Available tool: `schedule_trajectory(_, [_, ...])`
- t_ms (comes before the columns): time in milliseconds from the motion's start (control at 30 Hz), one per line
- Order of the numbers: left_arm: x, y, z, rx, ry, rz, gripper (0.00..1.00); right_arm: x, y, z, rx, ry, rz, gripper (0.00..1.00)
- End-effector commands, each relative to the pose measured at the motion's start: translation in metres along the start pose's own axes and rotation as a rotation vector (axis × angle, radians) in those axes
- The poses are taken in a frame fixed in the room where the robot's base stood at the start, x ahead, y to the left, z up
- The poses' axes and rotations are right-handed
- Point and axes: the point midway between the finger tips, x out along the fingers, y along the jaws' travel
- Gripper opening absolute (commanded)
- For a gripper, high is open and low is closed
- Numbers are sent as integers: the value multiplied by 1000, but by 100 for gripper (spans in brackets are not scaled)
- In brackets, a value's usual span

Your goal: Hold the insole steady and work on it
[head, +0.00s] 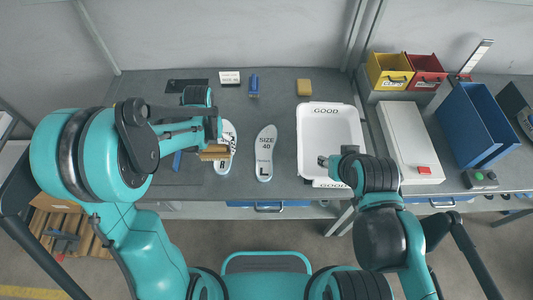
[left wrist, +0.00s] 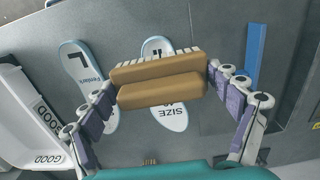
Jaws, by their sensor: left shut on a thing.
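My left gripper (head: 214,145) is shut on a tan brush (left wrist: 160,90) with pale bristles along its far edge. The brush also shows in the head view (head: 213,155). A white insole (head: 226,134) lies on the table under the brush and is partly hidden by it; its SIZE print shows in the left wrist view (left wrist: 170,115). I cannot tell whether the bristles touch it. A second white insole (head: 265,155), marked SIZE 40 and L, lies flat to the right.
The white GOOD tray (head: 301,125) stands right of the insoles. A white box with a red button (head: 412,140) and blue bin (head: 470,125) stand right.

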Motion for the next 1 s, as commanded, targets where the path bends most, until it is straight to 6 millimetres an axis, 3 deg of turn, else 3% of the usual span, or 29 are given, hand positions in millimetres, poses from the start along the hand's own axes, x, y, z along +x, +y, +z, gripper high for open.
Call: schedule_trajectory(1000, [-47,148,-143,3,0,0,57,-14,0,-10,0,0,0,40])
